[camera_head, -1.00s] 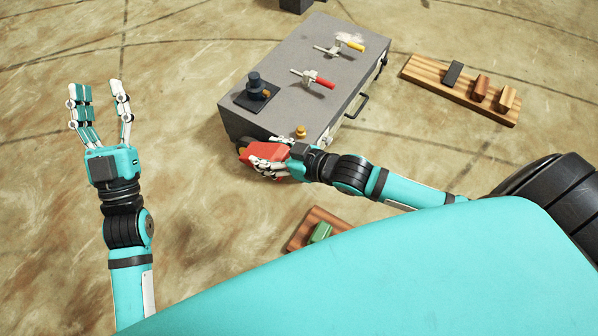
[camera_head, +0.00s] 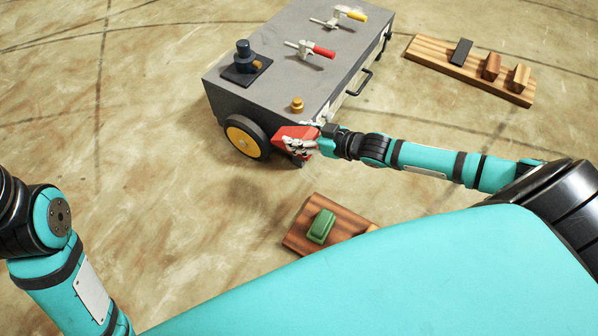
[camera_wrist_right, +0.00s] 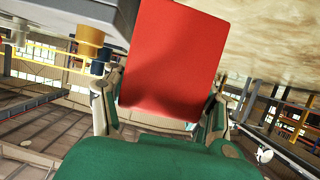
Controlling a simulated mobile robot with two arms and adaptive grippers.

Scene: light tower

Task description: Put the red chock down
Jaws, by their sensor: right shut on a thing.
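The red chock (camera_head: 294,137) is in my right gripper (camera_head: 301,147), close to the cart's near right corner and just right of its yellow-hubbed wheel. My right gripper is shut on it. In the right wrist view the red chock (camera_wrist_right: 175,62) fills the upper middle, between the fingers of my right gripper (camera_wrist_right: 160,110). Whether the chock touches the floor or the cart is hard to tell. My left arm shows at the left edge of the head view, but its gripper is out of the picture.
The grey cart (camera_head: 285,55) carries a red-handled clamp (camera_head: 313,50), a yellow-handled clamp (camera_head: 345,15) and a dark fixture (camera_head: 245,62). A wooden board (camera_head: 300,232) with a green chock (camera_head: 320,227) lies nearer. A striped board (camera_head: 450,67) with several blocks lies at right. Floor left is clear.

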